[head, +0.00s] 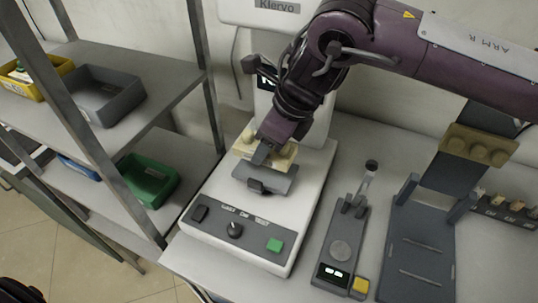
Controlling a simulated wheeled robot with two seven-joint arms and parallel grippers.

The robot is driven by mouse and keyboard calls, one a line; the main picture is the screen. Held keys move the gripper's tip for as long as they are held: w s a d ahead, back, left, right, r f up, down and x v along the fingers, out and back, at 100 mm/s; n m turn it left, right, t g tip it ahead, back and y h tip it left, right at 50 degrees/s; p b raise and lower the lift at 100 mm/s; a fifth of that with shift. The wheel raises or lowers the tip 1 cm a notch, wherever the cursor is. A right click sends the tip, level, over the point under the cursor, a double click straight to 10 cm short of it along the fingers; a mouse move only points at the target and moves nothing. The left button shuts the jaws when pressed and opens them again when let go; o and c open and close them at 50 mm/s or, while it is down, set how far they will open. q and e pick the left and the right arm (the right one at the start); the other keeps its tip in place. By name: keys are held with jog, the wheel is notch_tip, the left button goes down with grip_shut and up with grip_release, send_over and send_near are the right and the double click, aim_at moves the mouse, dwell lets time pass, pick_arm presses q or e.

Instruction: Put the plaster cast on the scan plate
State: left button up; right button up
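The plaster cast (284,152) is a cream block with rounded bumps, over the back part of the grey scan plate (268,184) on the white scanner. My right gripper (262,153) comes down on the cast from above. One dark finger lies against its front face; the other finger is hidden behind it. The gripper looks shut on the cast. I cannot tell whether the cast touches the plate or hangs just above it. My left gripper is not in view.
The scanner (203,234) has a knob and a green button. To its right stand a small gauge device (338,253) and a dark stand (414,262). A tan bumpy block (476,146) sits behind. A shelf rack at left holds a grey bin (108,108) and a green bin (153,194).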

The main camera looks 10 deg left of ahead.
aim_at(269, 170)
notch_tip(269, 170, down, 4)
jog(key=shift+r, duration=0.1)
jog(key=shift+w+f+p, duration=0.1)
jog(key=shift+f+p, duration=0.2)
jog(key=shift+p, duration=0.1)
jog(key=shift+w+f, duration=0.1)
jog(key=shift+f, duration=0.2)
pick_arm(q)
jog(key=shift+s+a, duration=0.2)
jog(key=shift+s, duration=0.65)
pick_arm(e)
jog(key=o, duration=0.7)
jog(key=shift+o, duration=0.5)
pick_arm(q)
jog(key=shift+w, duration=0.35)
